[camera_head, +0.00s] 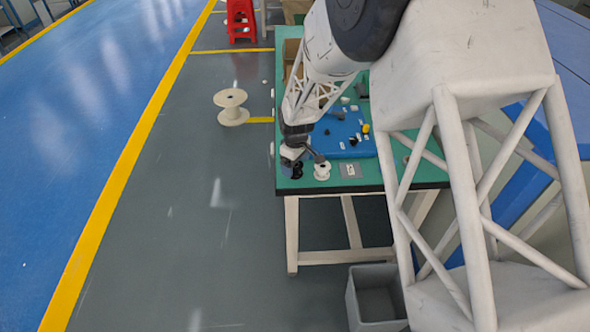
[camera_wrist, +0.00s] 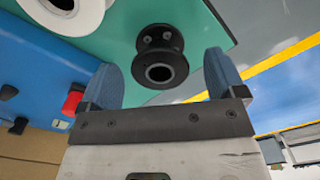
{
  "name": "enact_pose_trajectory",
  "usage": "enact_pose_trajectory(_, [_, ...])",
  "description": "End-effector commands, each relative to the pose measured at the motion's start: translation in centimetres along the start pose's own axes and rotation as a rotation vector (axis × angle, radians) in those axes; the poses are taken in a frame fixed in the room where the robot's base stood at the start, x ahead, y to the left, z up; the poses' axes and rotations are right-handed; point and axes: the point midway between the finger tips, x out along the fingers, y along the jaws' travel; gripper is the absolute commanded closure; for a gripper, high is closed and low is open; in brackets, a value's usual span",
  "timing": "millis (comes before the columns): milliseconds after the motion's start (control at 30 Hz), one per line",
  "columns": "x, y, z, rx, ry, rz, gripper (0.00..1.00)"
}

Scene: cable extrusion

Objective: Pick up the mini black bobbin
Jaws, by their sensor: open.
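The mini black bobbin (camera_wrist: 160,58) stands on the green table top, near its edge, in the wrist view. In the head view the black bobbin (camera_head: 297,171) shows at the table's front left corner, partly hidden by my gripper (camera_head: 304,157). In the wrist view my gripper (camera_wrist: 162,70) is open, with one blue-grey finger on each side of the bobbin's lower part in the picture. I see gaps on both sides, and the bobbin is not held. I cannot tell how far the fingertips are above the table.
A white bobbin (camera_head: 322,170) stands just right of the black one; it also shows in the wrist view (camera_wrist: 66,8). A blue board (camera_head: 345,140) with small parts lies behind. A grey bin (camera_head: 375,297) and a large cream spool (camera_head: 231,107) are on the floor.

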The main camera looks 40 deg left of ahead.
Motion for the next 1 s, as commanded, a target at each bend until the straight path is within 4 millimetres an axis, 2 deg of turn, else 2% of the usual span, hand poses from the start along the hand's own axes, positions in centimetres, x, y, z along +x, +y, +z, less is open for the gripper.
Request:
enact_pose_trajectory(100, [1.4,0.0,0.1,0.0,-0.001,-0.001,0.11])
enact_pose_trajectory(300, [2.8,0.0,0.0,0.0,0.0,0.0,0.11])
enact_pose_trajectory(867, [3.0,0.0,0.0,0.0,0.0,0.0,0.11])
enact_pose_trajectory(900, [3.0,0.0,0.0,0.0,0.0,0.0,0.13])
enact_pose_trajectory(1000, [3.0,0.0,0.0,0.0,0.0,0.0,0.28])
